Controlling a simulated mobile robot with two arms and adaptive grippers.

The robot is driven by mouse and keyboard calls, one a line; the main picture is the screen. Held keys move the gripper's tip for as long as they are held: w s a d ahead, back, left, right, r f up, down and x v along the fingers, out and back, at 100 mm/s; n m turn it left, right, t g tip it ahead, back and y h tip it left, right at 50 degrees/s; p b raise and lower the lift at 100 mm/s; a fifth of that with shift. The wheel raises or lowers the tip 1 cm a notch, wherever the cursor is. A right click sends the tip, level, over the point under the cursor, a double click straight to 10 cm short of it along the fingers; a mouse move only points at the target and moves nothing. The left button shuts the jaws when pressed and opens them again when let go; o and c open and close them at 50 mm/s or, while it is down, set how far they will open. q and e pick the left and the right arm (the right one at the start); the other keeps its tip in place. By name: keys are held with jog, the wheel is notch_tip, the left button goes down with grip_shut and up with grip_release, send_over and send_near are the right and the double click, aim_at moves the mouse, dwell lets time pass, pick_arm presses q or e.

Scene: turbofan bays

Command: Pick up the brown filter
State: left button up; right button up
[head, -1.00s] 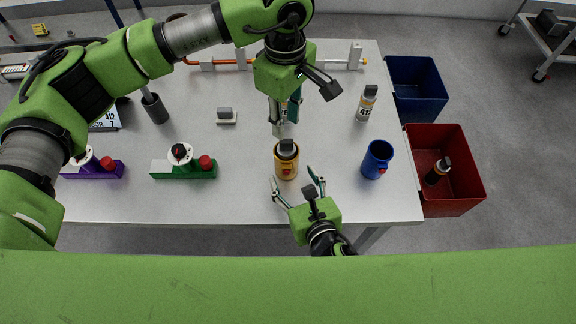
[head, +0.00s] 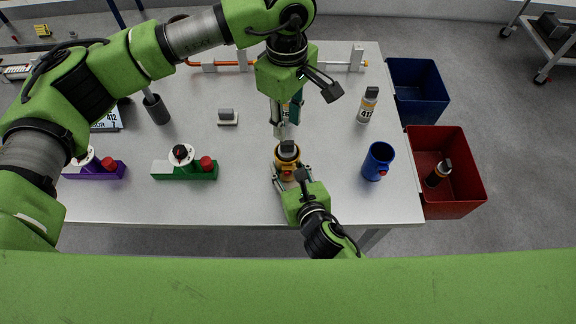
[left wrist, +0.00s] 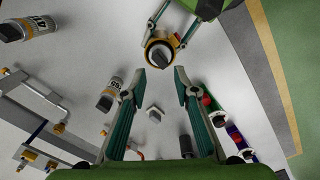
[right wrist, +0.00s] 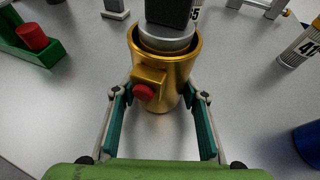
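A gold cup (head: 282,171) with a red button stands on the table. A filter with a dark square cap and a grey collar (right wrist: 166,40) sits upright in it. The cup hides its body, so I cannot tell its colour. My right gripper (right wrist: 160,95) is open, its fingers on either side of the cup with small gaps. It also shows in the head view (head: 292,180). My left gripper (left wrist: 160,70) is open and empty above the table, behind the cup in the head view (head: 284,130). A dark-capped filter with an orange band (head: 438,173) lies in the red bin (head: 460,205).
A blue cup (head: 378,160) and a white labelled filter (head: 367,105) stand to the right. A blue bin (head: 418,90) stands past the table's right edge. Green (head: 185,170) and purple (head: 95,170) blocks sit at the left. Another labelled filter (left wrist: 112,92) stands near my left gripper.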

pick_arm(q)
jog(key=o, duration=0.6)
jog(key=shift+o, duration=0.2)
jog(key=shift+r, duration=0.15)
notch_tip(320, 180, up, 2)
jog(key=n, duration=0.4)
jog(key=shift+s+d, duration=0.1)
jog(key=shift+s, duration=0.05)
jog(key=r+n, duration=0.2)
jog(key=n, duration=0.1)
send_over(287, 142)
jog(key=f, duration=0.6)
jog(key=shift+s+d, duration=0.15)
jog(key=shift+s, duration=0.25)
jog(key=shift+w+f, duration=0.2)
jog(key=shift+f, duration=1.4)
jog(key=shift+w+f, duration=0.2)
jog(key=shift+f, duration=1.35)
jog(key=shift+c, duration=0.4)
